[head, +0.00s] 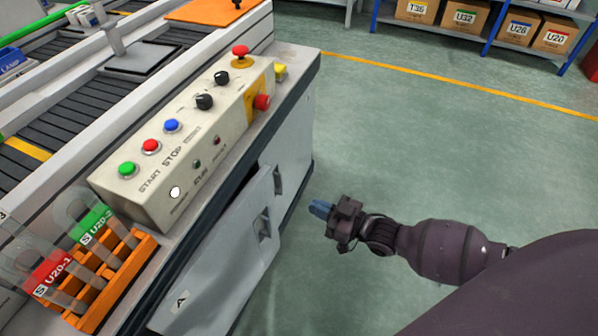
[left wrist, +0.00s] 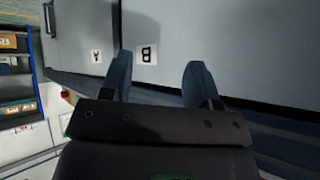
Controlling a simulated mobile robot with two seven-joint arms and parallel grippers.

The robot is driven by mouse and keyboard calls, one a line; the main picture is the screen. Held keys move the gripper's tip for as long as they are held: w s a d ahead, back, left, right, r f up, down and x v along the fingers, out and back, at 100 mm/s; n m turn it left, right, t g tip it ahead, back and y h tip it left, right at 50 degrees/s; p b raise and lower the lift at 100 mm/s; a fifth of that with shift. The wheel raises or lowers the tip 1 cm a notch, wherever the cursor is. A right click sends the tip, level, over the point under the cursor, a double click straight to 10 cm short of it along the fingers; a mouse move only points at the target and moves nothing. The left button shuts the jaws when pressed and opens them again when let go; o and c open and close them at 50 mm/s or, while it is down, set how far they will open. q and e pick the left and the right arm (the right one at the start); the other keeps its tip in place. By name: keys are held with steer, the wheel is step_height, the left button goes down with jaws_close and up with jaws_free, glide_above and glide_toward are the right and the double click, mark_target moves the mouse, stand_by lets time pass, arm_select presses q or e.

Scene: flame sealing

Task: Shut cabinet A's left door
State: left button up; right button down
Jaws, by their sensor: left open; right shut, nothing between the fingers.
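Cabinet A's left door (head: 225,270) is the light grey panel with the "A" label and a recessed handle, in the lower middle of the head view. Its handle-side edge stands out from the cabinet front, so it is ajar. The right door (head: 293,150), with its own handle, is beyond it and looks flush. My right gripper (head: 320,208) is shut and empty, to the right of the doors and apart from them. My left gripper (left wrist: 158,62) is open and empty before grey cabinet panels labelled "A" and "B" in the left wrist view; the head view does not show it.
Above the doors, a control box (head: 190,130) with several buttons and an orange rack (head: 110,285) of tubes sit on the worktop. Green floor (head: 420,130) right of the cabinet is open. A blue-framed shelf (head: 490,30) with boxes stands at the back.

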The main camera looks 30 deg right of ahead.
mark_target(262, 183)
steer(key=b+x, duration=0.2)
steer(key=x, duration=1)
steer(key=shift+f, duration=0.2)
steer(key=shift+w+a, duration=0.25)
steer(key=shift+w, duration=0.25)
arm_select(q)
steer(key=shift+w+d+f+m, duration=0.1)
steer(key=shift+w+d+m, duration=0.3)
steer(key=shift+w, duration=0.2)
arm_select(e)
steer(key=shift+w+r, duration=0.15)
